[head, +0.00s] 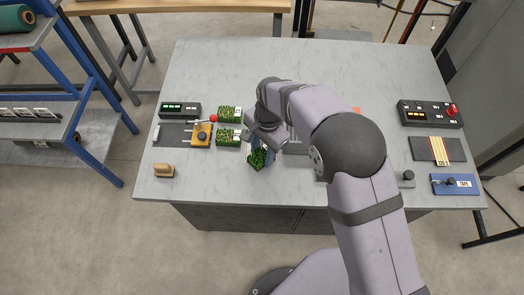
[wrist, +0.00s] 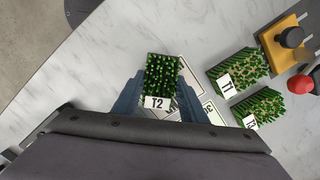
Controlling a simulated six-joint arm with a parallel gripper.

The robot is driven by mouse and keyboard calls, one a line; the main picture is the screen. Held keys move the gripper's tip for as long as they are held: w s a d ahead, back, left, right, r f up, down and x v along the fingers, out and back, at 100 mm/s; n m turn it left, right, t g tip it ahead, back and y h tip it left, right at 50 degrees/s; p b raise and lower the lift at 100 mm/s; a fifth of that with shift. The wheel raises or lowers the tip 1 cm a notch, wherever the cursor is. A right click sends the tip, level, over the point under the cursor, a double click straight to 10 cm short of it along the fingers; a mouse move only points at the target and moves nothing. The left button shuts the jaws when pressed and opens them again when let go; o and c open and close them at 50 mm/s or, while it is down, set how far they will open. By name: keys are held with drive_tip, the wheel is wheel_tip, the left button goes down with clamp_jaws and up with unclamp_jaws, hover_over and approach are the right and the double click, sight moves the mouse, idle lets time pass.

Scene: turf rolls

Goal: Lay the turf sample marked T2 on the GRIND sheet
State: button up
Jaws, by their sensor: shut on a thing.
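The turf sample T2 (wrist: 163,73) is a green block with a white T2 tag on its near side. My gripper (wrist: 160,88) is shut on it, with a blue finger on each side. In the head view the held turf (head: 257,159) hangs from my gripper (head: 262,148) toward the front of the grey table. White sheets (wrist: 194,68) with dark outlines lie behind and right of T2, partly covered by it and a finger. I cannot read which one is the GRIND sheet; my arm hides much of this area in the head view.
A turf tagged T1 (wrist: 238,70) and another turf (wrist: 260,105) with a partly readable tag lie right of T2. A yellow device with a black knob (head: 201,136), a red-ended lever (head: 213,118) and a wooden-handled block (head: 164,170) stand left. The table's front left is mostly clear.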

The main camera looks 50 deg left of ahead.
drive_tip(key=o, duration=1.2)
drive_tip(key=shift+f, duration=0.1)
wheel_tip(320, 180, up, 12)
drive_tip(key=w+b, duration=0.1)
drive_tip(key=b, duration=0.2)
drive_tip(key=shift+w, duration=0.25)
